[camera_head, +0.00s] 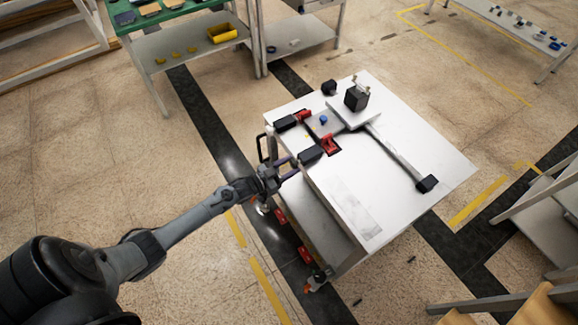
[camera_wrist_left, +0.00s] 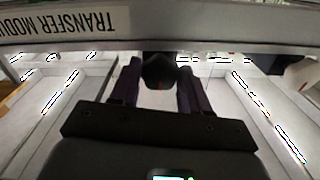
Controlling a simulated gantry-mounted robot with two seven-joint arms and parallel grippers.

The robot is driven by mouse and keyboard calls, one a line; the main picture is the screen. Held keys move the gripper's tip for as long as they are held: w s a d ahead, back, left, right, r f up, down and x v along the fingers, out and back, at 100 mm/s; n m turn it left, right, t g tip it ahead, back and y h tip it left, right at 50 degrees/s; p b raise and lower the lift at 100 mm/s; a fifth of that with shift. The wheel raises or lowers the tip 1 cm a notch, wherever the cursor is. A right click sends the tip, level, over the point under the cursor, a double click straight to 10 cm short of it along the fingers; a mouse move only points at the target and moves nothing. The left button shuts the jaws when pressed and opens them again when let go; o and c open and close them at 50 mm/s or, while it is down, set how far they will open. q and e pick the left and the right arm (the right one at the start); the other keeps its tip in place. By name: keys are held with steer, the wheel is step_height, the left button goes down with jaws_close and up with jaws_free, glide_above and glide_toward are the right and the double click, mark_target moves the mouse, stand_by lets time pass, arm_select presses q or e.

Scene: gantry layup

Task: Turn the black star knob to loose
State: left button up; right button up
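The black star knob (camera_wrist_left: 159,72) shows in the left wrist view, under the edge of the panel lettered "TRANSFER MODU". My left gripper (camera_wrist_left: 159,88) has its two dark fingers apart, one on each side of the knob. The knob about fills the gap between the fingertips. I cannot tell whether the fingers press on it or only stand around it. In the head view my left gripper (camera_head: 288,168) is at the left side of the white-topped cart (camera_head: 405,205), below its top, and the knob is hidden there. My right gripper is not in view.
On the cart top are red-and-black clamps (camera_head: 328,145), a black block (camera_head: 356,98) on a plate, and a long bar ending in a black block (camera_head: 427,184). A black handle (camera_head: 268,147) stands by the cart's left edge. A green-topped bench (camera_head: 175,14) stands behind.

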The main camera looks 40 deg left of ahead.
arm_select(q)
steer(key=o, duration=0.4)
steer(key=p+v, duration=0.1)
steer(key=v, duration=1)
stand_by(0.3)
